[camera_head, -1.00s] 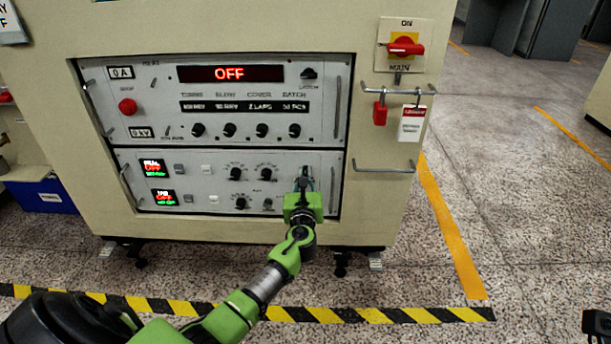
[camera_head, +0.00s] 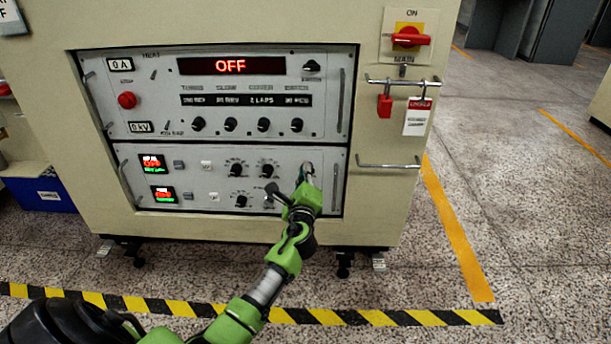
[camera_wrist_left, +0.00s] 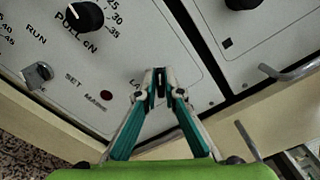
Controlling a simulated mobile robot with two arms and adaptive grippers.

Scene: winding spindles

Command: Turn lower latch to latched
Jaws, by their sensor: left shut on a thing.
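The lower latch (camera_wrist_left: 160,74) is a small dark knob on the right part of the grey lower panel (camera_head: 220,160). It shows in the left wrist view, mostly hidden between the fingertips, and only the start of its label can be read. My left gripper (camera_wrist_left: 160,88) is shut on it, with its teal fingers close to the panel face. In the head view my left gripper (camera_head: 306,176) reaches the panel from below, tilted, and covers the latch. Which way the latch points cannot be told. My right gripper is not in view.
The upper panel has its own latch knob (camera_head: 311,66) and a red OFF display (camera_head: 231,66). Black knobs (camera_head: 267,170) sit left of my gripper. A metal handle (camera_head: 335,182) stands close on its right. A red padlock (camera_head: 384,106) hangs farther right.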

